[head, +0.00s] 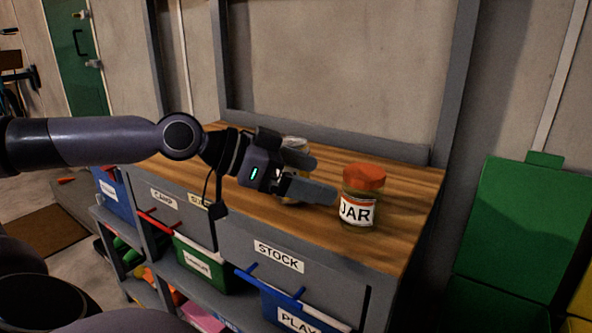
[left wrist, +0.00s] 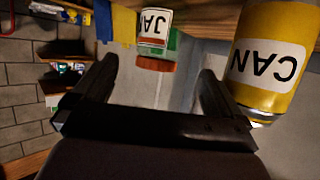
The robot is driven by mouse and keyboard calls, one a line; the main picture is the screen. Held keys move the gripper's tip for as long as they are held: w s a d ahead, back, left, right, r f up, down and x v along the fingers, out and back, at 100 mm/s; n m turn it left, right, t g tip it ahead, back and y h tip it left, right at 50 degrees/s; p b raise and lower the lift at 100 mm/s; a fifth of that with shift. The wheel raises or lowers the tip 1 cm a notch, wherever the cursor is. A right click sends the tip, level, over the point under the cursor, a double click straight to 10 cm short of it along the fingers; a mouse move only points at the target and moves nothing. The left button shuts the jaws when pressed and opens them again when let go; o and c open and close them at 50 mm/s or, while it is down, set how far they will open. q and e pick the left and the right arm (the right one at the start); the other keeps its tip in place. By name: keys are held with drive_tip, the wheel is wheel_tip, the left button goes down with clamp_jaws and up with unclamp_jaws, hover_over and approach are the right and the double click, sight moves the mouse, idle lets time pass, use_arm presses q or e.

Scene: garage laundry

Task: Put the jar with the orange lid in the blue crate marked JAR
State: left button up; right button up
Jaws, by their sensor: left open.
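The jar (head: 357,212) stands upright on the wooden bench top near its right end, with an orange lid (head: 364,177) and a white label reading JAR. In the left wrist view the jar (left wrist: 153,44) appears upside down, beyond and between the fingertips. My left gripper (head: 326,178) is open and empty, just left of the jar and apart from it. No crate label reading JAR is legible. A blue crate (head: 113,194) at the far left has an unreadable label; another blue crate (head: 285,309) at the bottom reads PLAY, cut off. My right gripper is not in view.
A yellow can (left wrist: 272,62) marked CAN stands close beside my left gripper, mostly hidden behind it in the head view. Grey drawers, one marked STOCK (head: 278,257), sit under the bench top (head: 405,185). A green crate (head: 203,262) sits below; a green bin (head: 518,225) stands at right.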

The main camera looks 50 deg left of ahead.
use_arm(q)
drive_tip(key=shift+v, duration=0.9)
drive_tip(key=shift+s, duration=0.1)
